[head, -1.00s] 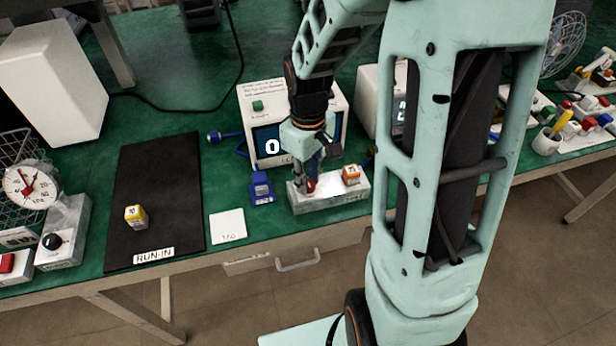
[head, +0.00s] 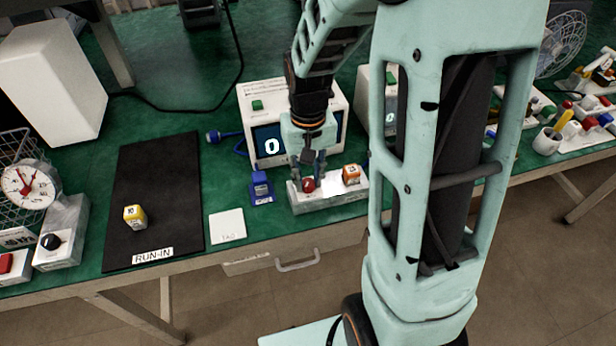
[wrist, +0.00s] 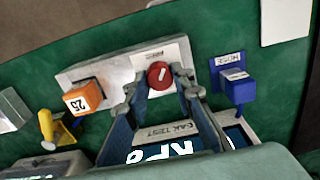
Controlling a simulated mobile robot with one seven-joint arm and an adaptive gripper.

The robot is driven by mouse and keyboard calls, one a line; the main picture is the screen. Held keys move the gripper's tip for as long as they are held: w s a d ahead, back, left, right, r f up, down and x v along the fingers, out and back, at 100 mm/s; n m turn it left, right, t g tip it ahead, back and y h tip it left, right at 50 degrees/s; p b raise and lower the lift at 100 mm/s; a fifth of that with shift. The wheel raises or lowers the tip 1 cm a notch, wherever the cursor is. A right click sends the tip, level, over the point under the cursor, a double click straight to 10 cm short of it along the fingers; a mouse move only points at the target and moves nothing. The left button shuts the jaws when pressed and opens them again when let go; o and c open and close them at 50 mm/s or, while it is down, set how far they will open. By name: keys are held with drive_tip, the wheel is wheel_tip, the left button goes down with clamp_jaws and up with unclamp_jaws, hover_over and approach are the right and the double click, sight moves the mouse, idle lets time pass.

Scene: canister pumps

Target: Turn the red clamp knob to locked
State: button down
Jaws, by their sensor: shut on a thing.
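The red clamp knob (head: 309,185) sits on the left part of a pale grey block-shaped fixture (head: 330,199). In the wrist view the knob (wrist: 159,74) is round, with a white mark on its face running slightly slantwise across the picture. My gripper (head: 308,172) reaches down to it from above and behind. In the wrist view my gripper (wrist: 160,82) has its two fingertips at either side of the knob, shut on it. The sides of the knob are partly hidden by the fingertips.
An orange block marked 25 (head: 351,174) sits at the fixture's right end. A blue hose holder (head: 261,188) stands close at left. A display box (head: 268,144) reading 0 stands behind. A yellow block (head: 134,216) lies on the black RUN-IN mat (head: 160,190).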

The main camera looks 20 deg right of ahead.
sight(308, 181)
drive_tip(key=m, duration=0.5)
drive_tip(key=shift+m, duration=0.4)
drive_tip(key=m+p, duration=0.1)
drive_tip(key=m, duration=0.4)
drive_tip(key=shift+p, duration=0.35)
drive_tip(key=shift+m, duration=0.3)
drive_tip(key=c, duration=1.7)
unclamp_jaws()
drive_tip(key=shift+o, duration=0.2)
wheel_tip(308, 181, up, 12)
drive_tip(key=shift+w+r, duration=0.1)
